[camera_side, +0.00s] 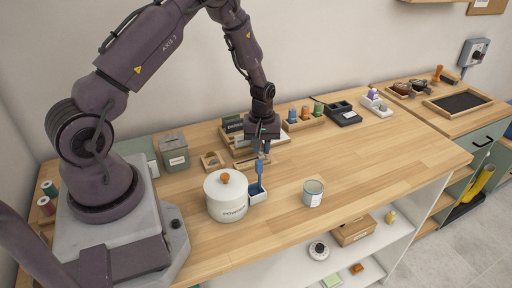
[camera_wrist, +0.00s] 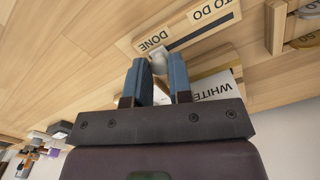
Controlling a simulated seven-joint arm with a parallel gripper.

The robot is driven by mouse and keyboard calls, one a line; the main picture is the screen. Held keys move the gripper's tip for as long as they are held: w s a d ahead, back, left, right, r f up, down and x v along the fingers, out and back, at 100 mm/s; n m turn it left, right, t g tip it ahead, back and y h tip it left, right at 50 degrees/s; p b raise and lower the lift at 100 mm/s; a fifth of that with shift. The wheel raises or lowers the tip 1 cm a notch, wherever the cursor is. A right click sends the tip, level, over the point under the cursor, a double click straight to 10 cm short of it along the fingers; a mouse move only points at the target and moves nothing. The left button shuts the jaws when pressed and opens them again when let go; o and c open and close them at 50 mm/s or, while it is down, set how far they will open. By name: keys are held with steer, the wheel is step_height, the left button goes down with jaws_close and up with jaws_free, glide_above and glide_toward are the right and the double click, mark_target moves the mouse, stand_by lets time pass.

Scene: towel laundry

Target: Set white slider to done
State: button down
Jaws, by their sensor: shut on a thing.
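The white slider (camera_wrist: 158,62) is a small pale knob between my gripper's two blue-grey fingers in the wrist view. My gripper (camera_wrist: 159,72) is shut on it. The slider board (camera_wrist: 200,26) is wooden, with a dark slot and the labels "TO DO" and "DONE". The knob is at the "DONE" end of the slot, beside that word. A card reading "WHITE" (camera_wrist: 212,88) lies partly hidden behind the fingers. In the side view, my gripper (camera_side: 262,150) points down over the board, which is mostly hidden, and the knob cannot be made out.
A white lidded pot (camera_side: 226,198), a white holder with a blue brush (camera_side: 257,186) and a grey tin (camera_side: 313,193) stand in front of my gripper. The right front of the table is clear.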

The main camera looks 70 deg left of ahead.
steer(key=shift+w, duration=0.3)
steer(key=c, duration=1)
jaws_free()
steer(key=shift+c, duration=0.2)
steer(key=shift+s, duration=0.1)
step_height(320, 180, up, 13)
